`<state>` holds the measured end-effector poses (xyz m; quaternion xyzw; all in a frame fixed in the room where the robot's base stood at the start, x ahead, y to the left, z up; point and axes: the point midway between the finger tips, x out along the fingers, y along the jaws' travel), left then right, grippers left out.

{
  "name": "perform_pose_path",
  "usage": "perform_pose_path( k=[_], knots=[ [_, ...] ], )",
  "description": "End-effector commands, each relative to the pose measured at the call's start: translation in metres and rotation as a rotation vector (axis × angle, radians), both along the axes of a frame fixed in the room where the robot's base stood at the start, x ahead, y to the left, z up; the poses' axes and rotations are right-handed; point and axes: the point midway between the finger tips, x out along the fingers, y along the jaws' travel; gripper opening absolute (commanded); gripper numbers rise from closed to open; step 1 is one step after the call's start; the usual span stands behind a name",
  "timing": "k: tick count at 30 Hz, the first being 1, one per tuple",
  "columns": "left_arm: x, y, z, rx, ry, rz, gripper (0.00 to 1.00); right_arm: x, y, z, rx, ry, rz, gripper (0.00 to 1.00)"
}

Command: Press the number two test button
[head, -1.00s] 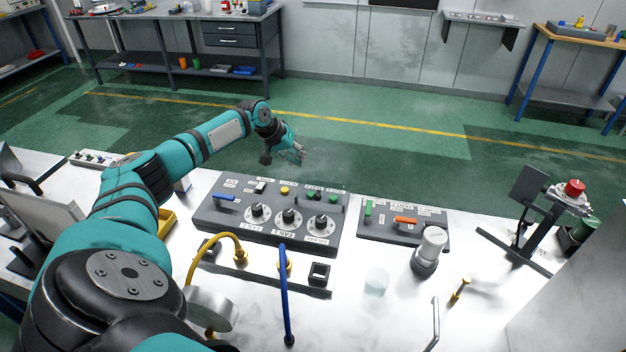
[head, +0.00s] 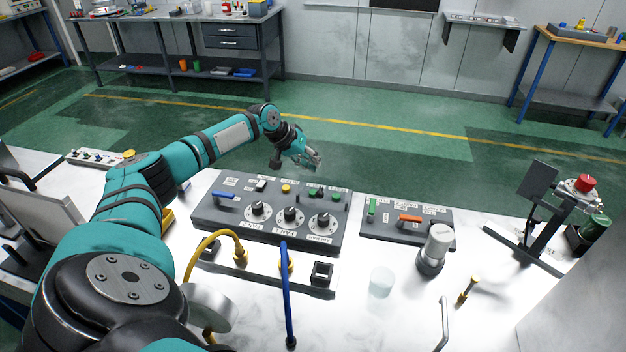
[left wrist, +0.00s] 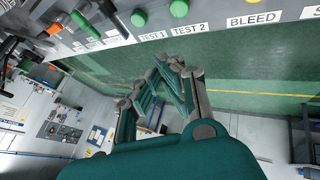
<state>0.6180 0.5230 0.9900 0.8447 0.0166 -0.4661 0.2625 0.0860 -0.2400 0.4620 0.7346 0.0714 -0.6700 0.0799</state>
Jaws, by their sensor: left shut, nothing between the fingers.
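The grey control panel (head: 268,229) lies on the white bench. Its green test buttons sit near the far right corner. In the left wrist view, one green button (left wrist: 138,17) is by the TEST 1 label (left wrist: 152,36). The number two test button (left wrist: 179,8) is by the TEST 2 label (left wrist: 187,28); it also shows in the head view (head: 336,197). My left gripper (head: 316,160) is shut and empty, past the panel's far edge and apart from the buttons. In the left wrist view its fingertips (left wrist: 178,66) point toward the TEST labels. My right gripper is out of view.
The panel also has dials, a yellow button (head: 286,188) and a blue lever (head: 225,197). A second panel (head: 405,236) with green and orange levers is to its right. A white-topped cylinder (head: 437,243) stands before it. Open green floor lies beyond the bench.

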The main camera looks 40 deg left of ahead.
Motion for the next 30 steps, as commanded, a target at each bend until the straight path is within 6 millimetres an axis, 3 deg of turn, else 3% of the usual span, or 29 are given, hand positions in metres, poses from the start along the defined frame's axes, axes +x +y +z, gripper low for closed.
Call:
perform_pose_path(
  k=[1, 6, 12, 30],
  knots=[
    [0.0, 0.0, -0.014, 0.001, 0.0, 0.001, 0.0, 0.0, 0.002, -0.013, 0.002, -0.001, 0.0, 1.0],
    [0.0, 0.0, -0.039, 0.0, 0.0, 0.0, 0.0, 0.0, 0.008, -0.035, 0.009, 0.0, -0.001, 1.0],
    [0.0, 0.0, -0.058, -0.001, 0.0, 0.0, 0.0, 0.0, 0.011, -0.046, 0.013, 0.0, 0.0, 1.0],
    [0.0, 0.0, -0.062, 0.0, 0.0, 0.0, 0.0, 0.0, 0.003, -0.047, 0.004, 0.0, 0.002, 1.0]
  ],
)
